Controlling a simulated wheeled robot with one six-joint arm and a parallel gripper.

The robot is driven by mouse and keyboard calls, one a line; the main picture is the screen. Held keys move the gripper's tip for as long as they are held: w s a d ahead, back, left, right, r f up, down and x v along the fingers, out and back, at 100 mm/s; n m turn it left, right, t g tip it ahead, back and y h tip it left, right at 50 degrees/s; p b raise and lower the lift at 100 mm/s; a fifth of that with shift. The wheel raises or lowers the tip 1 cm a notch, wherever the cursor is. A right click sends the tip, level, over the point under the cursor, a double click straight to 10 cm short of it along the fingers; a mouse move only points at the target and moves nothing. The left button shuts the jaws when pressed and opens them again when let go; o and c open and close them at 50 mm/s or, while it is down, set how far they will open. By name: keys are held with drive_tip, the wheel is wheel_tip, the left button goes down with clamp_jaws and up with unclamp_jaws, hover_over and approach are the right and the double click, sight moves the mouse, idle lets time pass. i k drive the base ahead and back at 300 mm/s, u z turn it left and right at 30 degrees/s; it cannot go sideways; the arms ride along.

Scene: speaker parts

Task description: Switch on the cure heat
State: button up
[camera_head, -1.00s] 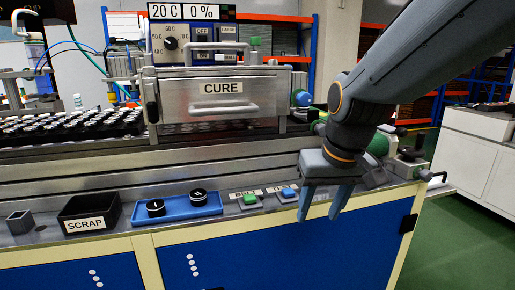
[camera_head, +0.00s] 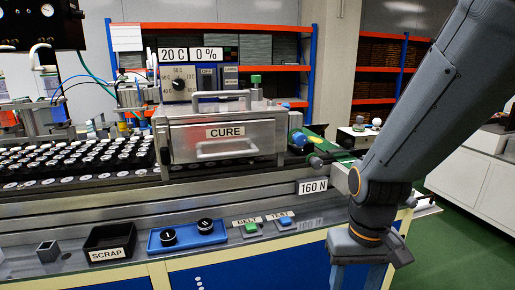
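The CURE oven (camera_head: 225,148) is a metal box with a front handle, at the centre of the bench. Behind its top is a dark control panel with a black temperature dial (camera_head: 179,84) and a small switch block marked OFF (camera_head: 207,77). A display (camera_head: 190,54) above reads 20 C and 0 %. A second labelled block (camera_head: 230,76) stands right of OFF; its label is unclear. My gripper (camera_head: 358,277) hangs at the bottom right, in front of the bench and well away from the panel. Its fingers look apart and empty; the frame cuts their tips.
A green BELT button (camera_head: 251,228) and a blue TEST button (camera_head: 284,222) sit on the front ledge. Left are a blue tray (camera_head: 186,240) with two black knobs and a SCRAP bin (camera_head: 110,240). Green floor lies right.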

sight(207, 79)
drive_tip(key=z, duration=0.55)
drive_tip(key=k, duration=1.35)
drive_tip(key=z, duration=0.2)
drive_tip(key=i, duration=0.3)
drive_tip(key=u, duration=0.85)
drive_tip(key=i, duration=0.65)
drive_tip(key=u, duration=0.4)
